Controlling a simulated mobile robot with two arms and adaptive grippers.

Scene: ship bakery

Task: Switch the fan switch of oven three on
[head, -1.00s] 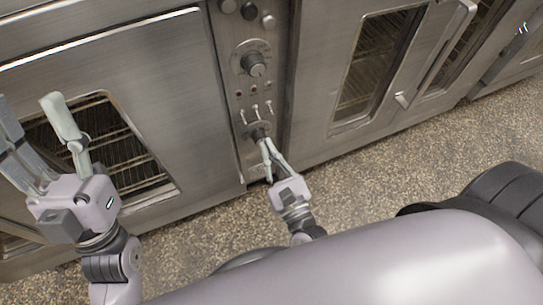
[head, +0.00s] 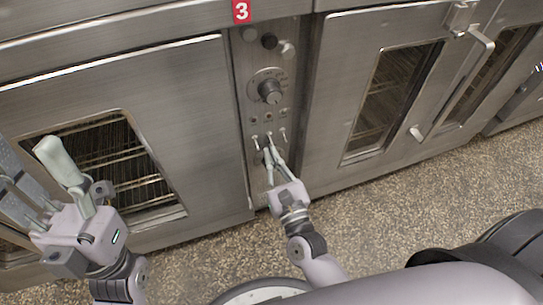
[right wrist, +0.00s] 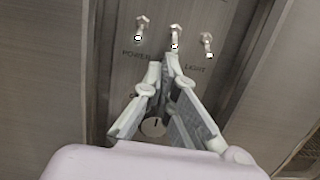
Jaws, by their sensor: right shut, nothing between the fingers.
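Oven three's control panel (head: 283,113) stands under a red "3" label (head: 242,10). Three small toggle switches sit in a row on it. In the right wrist view the left one (right wrist: 140,28) is by "POWER" and the right one (right wrist: 207,44) by "LIGHT". The middle switch (right wrist: 175,38) has its label hidden behind my fingers. All three levers point down in that view. My right gripper (head: 270,152) is shut and empty, its tips just below the middle switch; I cannot tell whether they touch it. My left gripper (head: 35,170) is open and empty at the left.
A large dial (head: 270,91) and small knobs sit above the switches. A round knob (right wrist: 154,126) is behind my right fingers. Oven doors with windows flank the panel, the left one (head: 100,160) near my left gripper. The speckled floor (head: 400,200) is clear in front.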

